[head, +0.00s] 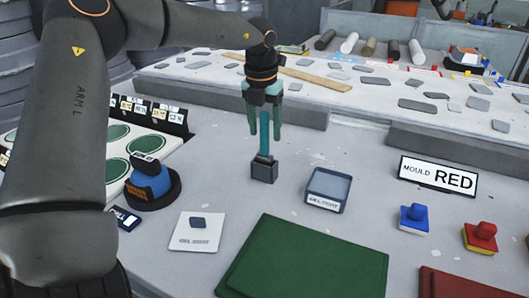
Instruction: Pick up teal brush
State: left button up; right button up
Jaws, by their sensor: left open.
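The teal brush (264,132) stands upright in the middle of the table, its teal handle pointing up. Its lower end goes into a small dark square block (264,171), and I cannot tell its bristles apart there. My left gripper (265,130) points straight down over the brush. Its two teal fingers are open, one on each side of the handle, with a small gap showing. The top of the handle is hidden by the gripper body. My right gripper is not in view.
A grey tray (312,205) lies right of the block. A white card (197,246) and a blue-and-black round item (152,186) are to the left. A green mat (300,262), blue stamp (414,217) and red stamp (480,236) are in front. A raised bench (390,120) is behind.

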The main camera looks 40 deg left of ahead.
pick_arm(q)
jog(key=shift+w+f, duration=0.15)
jog(key=shift+f, duration=0.5)
jog(key=shift+c, duration=0.3)
jog(key=shift+r, duration=0.1)
grip_shut()
